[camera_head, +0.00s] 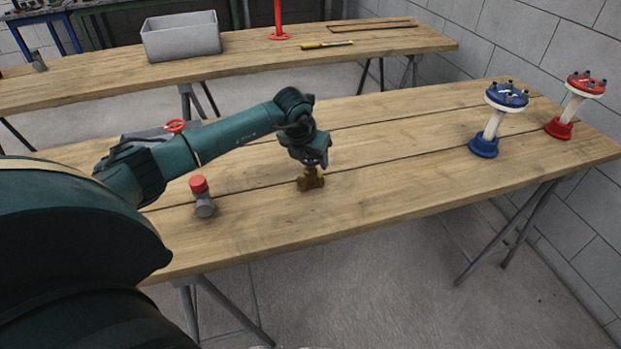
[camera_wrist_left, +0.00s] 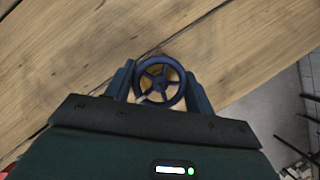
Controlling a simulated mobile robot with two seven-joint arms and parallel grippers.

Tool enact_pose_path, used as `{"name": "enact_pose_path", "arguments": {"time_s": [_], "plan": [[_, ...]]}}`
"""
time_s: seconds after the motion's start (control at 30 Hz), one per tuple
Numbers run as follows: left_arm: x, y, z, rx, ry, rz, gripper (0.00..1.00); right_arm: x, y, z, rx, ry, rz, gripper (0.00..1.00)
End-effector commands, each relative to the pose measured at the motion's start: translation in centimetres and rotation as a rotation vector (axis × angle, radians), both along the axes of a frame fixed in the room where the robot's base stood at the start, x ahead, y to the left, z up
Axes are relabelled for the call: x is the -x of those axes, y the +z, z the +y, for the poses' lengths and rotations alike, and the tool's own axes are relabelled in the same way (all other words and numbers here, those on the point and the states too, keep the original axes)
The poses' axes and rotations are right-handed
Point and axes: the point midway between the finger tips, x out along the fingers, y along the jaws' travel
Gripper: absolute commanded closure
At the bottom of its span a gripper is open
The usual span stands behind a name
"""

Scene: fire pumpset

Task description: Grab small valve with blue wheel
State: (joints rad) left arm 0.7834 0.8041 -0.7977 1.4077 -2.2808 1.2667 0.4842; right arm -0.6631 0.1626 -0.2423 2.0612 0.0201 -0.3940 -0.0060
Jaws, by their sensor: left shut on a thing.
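The small valve (camera_head: 311,181) has a brass-coloured body and stands on the near wooden table in the head view. Its blue wheel (camera_wrist_left: 160,81) shows in the left wrist view, between the two fingers. My left gripper (camera_head: 311,160) is above the valve, pointing down, and is shut on the blue wheel. It also shows in the left wrist view (camera_wrist_left: 160,85). The wheel is mostly hidden by the gripper in the head view. My right gripper is not in view.
A grey fitting with a red cap (camera_head: 203,197) stands left of the valve. A red wheel (camera_head: 175,126) shows behind my left arm. A blue flanged pipe (camera_head: 493,122) and a red one (camera_head: 573,105) stand at the right. The table (camera_head: 400,150) between is clear.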

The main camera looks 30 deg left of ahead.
Motion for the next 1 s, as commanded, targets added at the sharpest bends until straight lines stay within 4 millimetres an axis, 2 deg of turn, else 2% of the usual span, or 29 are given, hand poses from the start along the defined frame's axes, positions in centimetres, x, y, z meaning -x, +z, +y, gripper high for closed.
{"name": "enact_pose_path", "arguments": {"time_s": [0.07, 0.53, 0.83, 1.0], "plan": [[0.0, 0.0, 0.0, 0.0, 0.0, -0.001, 0.62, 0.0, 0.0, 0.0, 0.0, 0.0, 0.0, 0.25], [0.0, 0.1, 0.0, 0.0, 0.0, -0.001, 1.0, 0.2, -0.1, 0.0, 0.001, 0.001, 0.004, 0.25], [-0.1, 0.4, 0.0, 0.001, 0.001, -0.006, 1.0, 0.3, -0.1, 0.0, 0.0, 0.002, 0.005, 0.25], [-0.2, 2.5, 0.1, -0.001, 0.0, -0.01, 1.0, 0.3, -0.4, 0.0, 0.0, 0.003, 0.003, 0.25]]}}
